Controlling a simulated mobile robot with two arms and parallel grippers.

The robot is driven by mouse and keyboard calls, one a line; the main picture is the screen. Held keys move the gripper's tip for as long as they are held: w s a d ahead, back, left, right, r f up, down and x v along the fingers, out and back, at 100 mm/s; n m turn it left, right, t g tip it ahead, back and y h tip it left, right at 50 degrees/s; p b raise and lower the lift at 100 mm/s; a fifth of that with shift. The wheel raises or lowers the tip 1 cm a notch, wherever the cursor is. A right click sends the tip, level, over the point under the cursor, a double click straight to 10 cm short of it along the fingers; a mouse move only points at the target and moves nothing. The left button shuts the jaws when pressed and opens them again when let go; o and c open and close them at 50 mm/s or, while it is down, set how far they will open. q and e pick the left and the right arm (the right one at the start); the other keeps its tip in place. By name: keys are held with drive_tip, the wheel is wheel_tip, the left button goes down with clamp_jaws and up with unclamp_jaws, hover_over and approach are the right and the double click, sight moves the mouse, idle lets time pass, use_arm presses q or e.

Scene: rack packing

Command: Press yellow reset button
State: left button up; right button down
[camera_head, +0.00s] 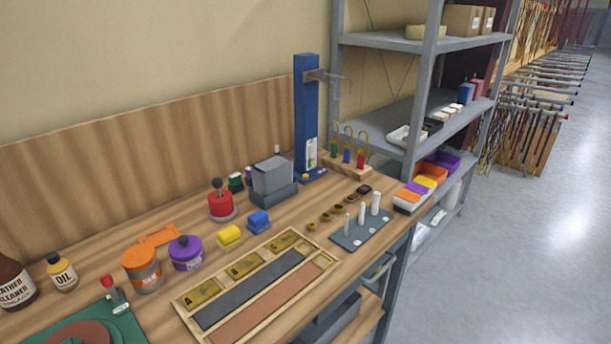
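A small yellow button-like spot (306,177) shows at the foot of the blue upright stand (306,115), at the back of the wooden workbench. It is too small to make out whether it is pressed. The stand has a grey arm reaching out near its top and a white label low on its front. Neither of my grippers is in view.
A grey box (272,175) stands left of the stand, and a wooden block with hooked colored pieces (347,167) stands right. In front are a yellow block (229,237), a blue block (258,221) and a wooden tray (181,303). A metal shelf (384,40) rises behind right.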

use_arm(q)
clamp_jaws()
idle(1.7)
